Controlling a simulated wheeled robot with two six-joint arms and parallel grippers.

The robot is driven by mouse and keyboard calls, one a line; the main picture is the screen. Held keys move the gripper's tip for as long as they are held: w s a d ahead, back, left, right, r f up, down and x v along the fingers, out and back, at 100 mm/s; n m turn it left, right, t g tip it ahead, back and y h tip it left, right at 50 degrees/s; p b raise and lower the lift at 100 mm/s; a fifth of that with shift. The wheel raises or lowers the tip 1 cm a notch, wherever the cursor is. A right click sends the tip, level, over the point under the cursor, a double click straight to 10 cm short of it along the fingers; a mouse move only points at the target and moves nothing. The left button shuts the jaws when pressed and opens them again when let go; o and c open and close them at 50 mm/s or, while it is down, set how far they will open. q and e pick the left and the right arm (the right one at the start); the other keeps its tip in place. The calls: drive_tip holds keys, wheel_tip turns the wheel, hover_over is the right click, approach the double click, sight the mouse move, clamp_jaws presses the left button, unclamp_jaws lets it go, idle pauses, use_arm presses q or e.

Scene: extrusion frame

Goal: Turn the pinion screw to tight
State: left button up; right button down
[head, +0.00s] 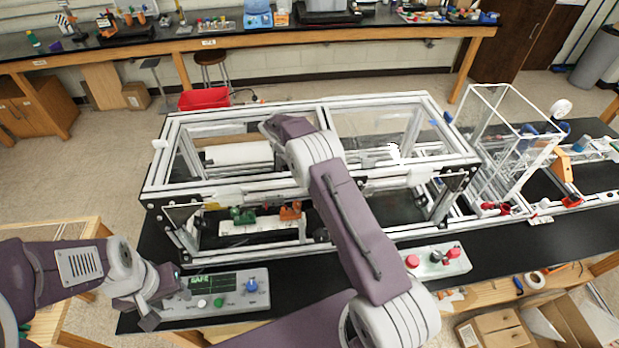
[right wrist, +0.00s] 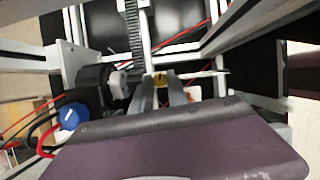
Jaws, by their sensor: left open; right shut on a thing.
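In the right wrist view my right gripper (right wrist: 162,90) is shut, with its two grey fingers on a small part with a yellow mark (right wrist: 161,77). It sits where the pinion screw seems to be, beside a dark toothed rack (right wrist: 134,35). Most of the held part is hidden between the fingers, so how far it is turned cannot be told. In the head view my right arm reaches over the extrusion frame (head: 380,185), and its gripper is hidden there. My left gripper (head: 150,312) is open and empty at the left end of a control box.
The control box (head: 217,302) has a green screen reading SAFE and a blue knob. A second box with red buttons (head: 438,262) stands at the right. In the right wrist view, a blue knob (right wrist: 68,118) and red and black wires lie close left of the gripper.

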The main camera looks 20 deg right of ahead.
drive_tip(key=shift+w+m+g, duration=0.15)
drive_tip(key=shift+m+g, duration=0.35)
drive_tip(key=shift+m, duration=0.9)
drive_tip(key=c, duration=1.3)
unclamp_jaws()
